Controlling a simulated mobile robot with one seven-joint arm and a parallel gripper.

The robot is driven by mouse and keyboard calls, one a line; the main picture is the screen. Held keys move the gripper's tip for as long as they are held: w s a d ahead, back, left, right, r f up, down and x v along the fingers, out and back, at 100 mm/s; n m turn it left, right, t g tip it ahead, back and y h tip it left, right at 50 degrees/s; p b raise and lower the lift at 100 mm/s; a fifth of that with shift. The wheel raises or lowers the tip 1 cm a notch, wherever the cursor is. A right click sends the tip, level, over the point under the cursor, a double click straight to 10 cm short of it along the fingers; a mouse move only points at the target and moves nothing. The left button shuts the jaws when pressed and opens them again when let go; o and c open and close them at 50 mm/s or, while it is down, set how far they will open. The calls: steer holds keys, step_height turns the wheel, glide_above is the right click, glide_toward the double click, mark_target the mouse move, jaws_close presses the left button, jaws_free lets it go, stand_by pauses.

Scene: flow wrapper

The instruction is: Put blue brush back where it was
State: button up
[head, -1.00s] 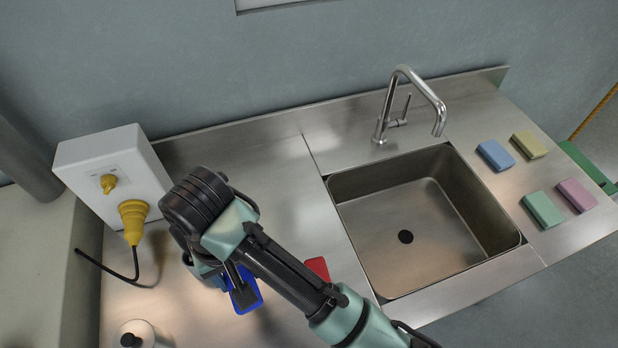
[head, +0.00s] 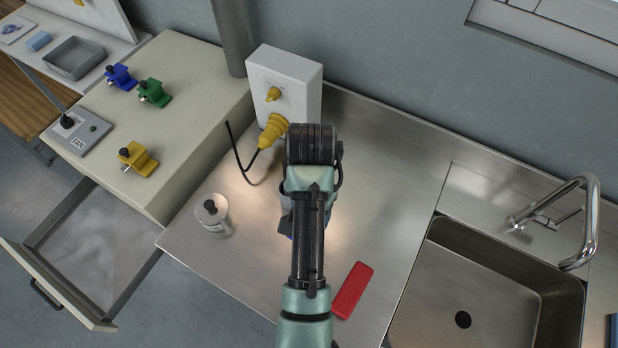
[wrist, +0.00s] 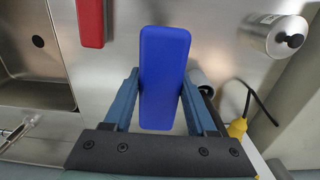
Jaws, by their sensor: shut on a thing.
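The blue brush (wrist: 164,70) shows in the wrist view as a long blue block with rounded corners. My gripper (wrist: 160,92) is shut on it, one finger along each long side. The brush appears to be over the steel counter; I cannot tell its height. In the head view my arm hides nearly all of the brush and the fingers, with only a sliver of blue showing. A red block-shaped thing (head: 352,290), perhaps another brush, lies on the counter right of my arm. It also shows in the wrist view (wrist: 91,22).
A lidded metal canister (head: 213,214) stands left of my arm. Behind is a white box with a yellow plug (head: 273,130) and black cable. The sink (head: 490,290) is at right. An open drawer (head: 90,260) and a cabinet top with coloured clamps are at left.

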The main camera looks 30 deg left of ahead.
steer(key=s+f, duration=0.1)
steer(key=f, duration=0.2)
steer(key=s+d+f+p, duration=0.1)
steer(key=s+f, duration=0.1)
steer(key=f, duration=0.1)
steer(key=s+d+f+p, duration=0.1)
steer(key=s+f, duration=0.1)
steer(key=f, duration=0.1)
steer(key=shift+f, duration=2.4)
steer(key=shift+f, duration=0.1)
steer(key=shift+f, duration=0.15)
steer(key=o, duration=1.3)
